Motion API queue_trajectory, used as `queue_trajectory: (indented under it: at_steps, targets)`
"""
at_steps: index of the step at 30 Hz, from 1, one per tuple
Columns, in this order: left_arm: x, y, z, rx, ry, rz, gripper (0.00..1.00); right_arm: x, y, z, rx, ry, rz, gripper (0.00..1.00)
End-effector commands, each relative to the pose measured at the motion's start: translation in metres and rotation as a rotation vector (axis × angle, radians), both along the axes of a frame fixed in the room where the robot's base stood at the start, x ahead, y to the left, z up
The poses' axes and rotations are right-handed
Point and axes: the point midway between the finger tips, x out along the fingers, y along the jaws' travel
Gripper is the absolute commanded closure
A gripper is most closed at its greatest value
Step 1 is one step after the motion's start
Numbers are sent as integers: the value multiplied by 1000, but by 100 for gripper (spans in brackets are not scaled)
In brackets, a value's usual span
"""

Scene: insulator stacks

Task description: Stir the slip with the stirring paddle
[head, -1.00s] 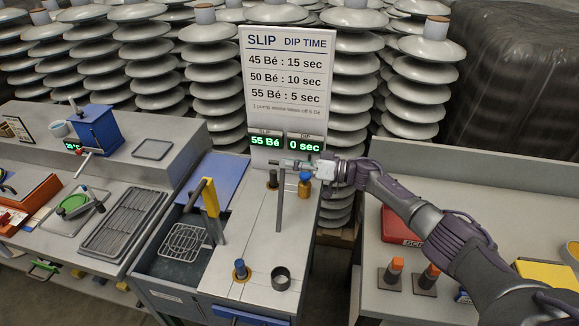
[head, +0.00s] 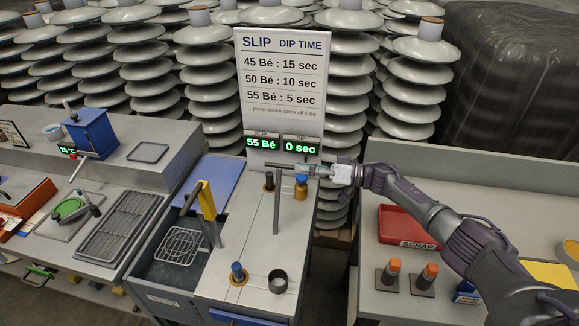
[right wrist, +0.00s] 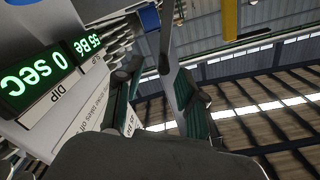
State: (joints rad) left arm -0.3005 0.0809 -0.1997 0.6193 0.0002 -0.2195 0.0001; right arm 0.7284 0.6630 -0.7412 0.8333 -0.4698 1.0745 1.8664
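In the head view a thin grey upright shaft (head: 277,208), which looks like the stirring paddle, stands over the pale bench top. A dark crosspiece (head: 264,164) is at its upper end. My right gripper (head: 302,169) reaches in from the right at that upper end. In the right wrist view its two fingers (right wrist: 162,98) are apart, with a narrow grey bar between or just beyond them; whether they grip it is unclear. The slip tank (head: 150,262) is left of the shaft, with a wire basket (head: 181,246) in it. My left gripper is out of view.
A yellow post (head: 207,203) rises at the tank's right side. The sign (head: 283,85) is behind; the display (head: 261,143) reads 55 Bé.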

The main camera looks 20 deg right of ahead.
Motion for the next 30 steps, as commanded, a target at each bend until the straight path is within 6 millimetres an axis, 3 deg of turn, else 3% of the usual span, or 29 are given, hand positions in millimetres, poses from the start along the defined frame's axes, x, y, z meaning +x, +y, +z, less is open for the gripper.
queue_trajectory:
  at_steps: [6,12,30]
  targets:
    - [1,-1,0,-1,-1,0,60,-22,-39,0,0,1,-2,61]
    - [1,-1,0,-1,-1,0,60,-32,-56,0,1,0,-1,61]
    - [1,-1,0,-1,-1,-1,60,-34,-58,1,1,-1,0,61]
